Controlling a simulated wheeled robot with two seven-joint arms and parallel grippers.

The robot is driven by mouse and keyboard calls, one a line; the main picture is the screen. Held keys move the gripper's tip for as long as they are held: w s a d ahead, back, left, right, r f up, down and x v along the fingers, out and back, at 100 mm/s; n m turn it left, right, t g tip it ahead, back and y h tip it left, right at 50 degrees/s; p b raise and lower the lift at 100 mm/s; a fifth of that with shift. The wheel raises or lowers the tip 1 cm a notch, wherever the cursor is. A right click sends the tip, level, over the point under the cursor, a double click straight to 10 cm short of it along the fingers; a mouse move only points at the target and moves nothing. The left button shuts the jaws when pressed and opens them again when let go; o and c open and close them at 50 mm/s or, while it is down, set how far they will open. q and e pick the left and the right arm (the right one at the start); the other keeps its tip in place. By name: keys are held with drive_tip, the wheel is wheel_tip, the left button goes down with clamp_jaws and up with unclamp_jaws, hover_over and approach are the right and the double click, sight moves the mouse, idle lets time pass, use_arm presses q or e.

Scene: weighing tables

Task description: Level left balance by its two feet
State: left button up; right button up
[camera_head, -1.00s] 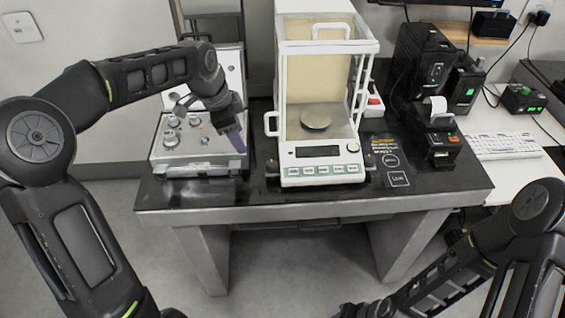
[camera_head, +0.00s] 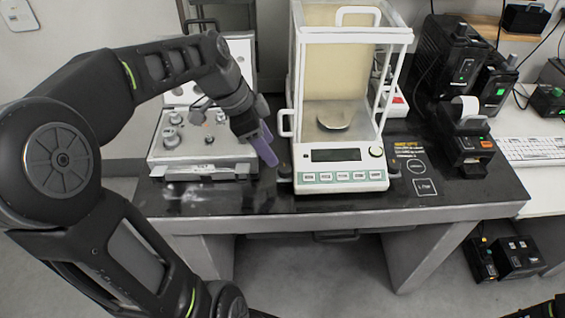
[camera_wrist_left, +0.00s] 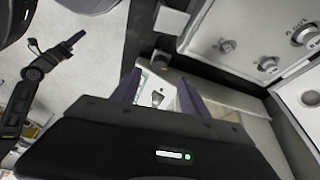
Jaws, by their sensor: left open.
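The balance (camera_head: 345,178) is white, with a glass draft shield, a round pan (camera_head: 333,116) and a dark display. It stands on the black table. A dark left foot (camera_head: 284,176) shows at its front left corner; the right foot is hard to make out. My left gripper (camera_head: 266,146), with purple fingers, is just left of the balance's front, above the table and apart from the foot. In the left wrist view its fingers (camera_wrist_left: 160,92) are spread with nothing held.
A weight case (camera_head: 205,165) with an open lid and several metal weights stands left, close to my left gripper. A black printer (camera_head: 466,140) and black boxes stand right. Table space (camera_head: 440,190) at front right is clear.

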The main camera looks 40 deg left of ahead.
sight(282, 168)
use_arm(q)
drive_tip(key=shift+x, duration=3.9)
drive_tip(key=shift+c, duration=0.2)
clamp_jaws()
